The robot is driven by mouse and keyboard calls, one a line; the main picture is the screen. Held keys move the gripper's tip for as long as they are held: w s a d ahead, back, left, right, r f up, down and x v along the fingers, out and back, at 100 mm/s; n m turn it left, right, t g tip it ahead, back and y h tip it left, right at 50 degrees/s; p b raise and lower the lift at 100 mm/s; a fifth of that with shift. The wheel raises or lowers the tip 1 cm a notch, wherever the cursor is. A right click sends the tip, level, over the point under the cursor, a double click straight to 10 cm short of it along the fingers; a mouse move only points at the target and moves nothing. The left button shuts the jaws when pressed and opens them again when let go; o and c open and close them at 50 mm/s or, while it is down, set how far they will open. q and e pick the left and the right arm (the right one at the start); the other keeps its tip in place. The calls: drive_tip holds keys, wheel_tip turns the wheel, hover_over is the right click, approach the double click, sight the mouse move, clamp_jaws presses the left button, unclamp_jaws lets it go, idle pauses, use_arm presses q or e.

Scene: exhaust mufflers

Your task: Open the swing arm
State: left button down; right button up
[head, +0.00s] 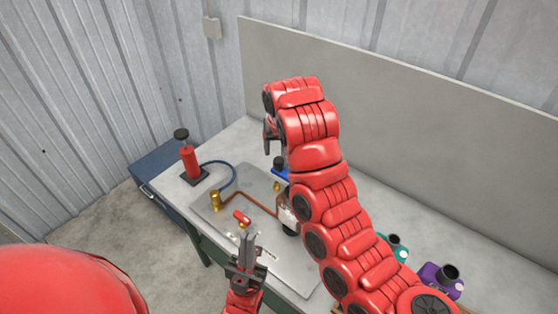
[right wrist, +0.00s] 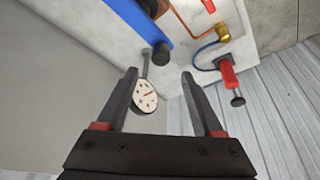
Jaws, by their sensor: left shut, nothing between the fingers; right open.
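No part is plainly recognisable as the swing arm. A blue bar with a dark round end (right wrist: 138,22) shows at the top of the right wrist view; a bit of blue (head: 279,173) shows beside my right arm in the head view. My right gripper (head: 270,138) is raised above the back of the bench. It is open and empty, its fingers (right wrist: 160,78) pointing towards a white round dial gauge (right wrist: 145,96). My left gripper (head: 247,238) is shut and empty over the plate's front edge, near a red valve handle (head: 242,216). My right arm hides much of the bench.
A red hand pump (head: 191,162) with a blue hose (head: 232,172) stands at the bench's left end. A brass fitting (head: 215,201) joins a copper pipe (head: 250,200) on the metal plate (head: 285,262). Teal (head: 399,250) and purple (head: 441,281) parts stand at right. A grey panel (head: 420,105) rises behind.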

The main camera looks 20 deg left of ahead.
sight(279, 159)
drive_tip(key=p+x, duration=0.2)
drive_tip(key=x, duration=0.5)
drive_tip(key=shift+w+f+p, duration=0.1)
drive_tip(key=shift+p, duration=0.2)
drive_tip(key=shift+a+f, duration=0.1)
drive_tip(key=shift+f, duration=0.35)
drive_tip(key=shift+w+f, duration=0.1)
drive_tip(key=shift+f, duration=0.05)
clamp_jaws()
idle(0.6)
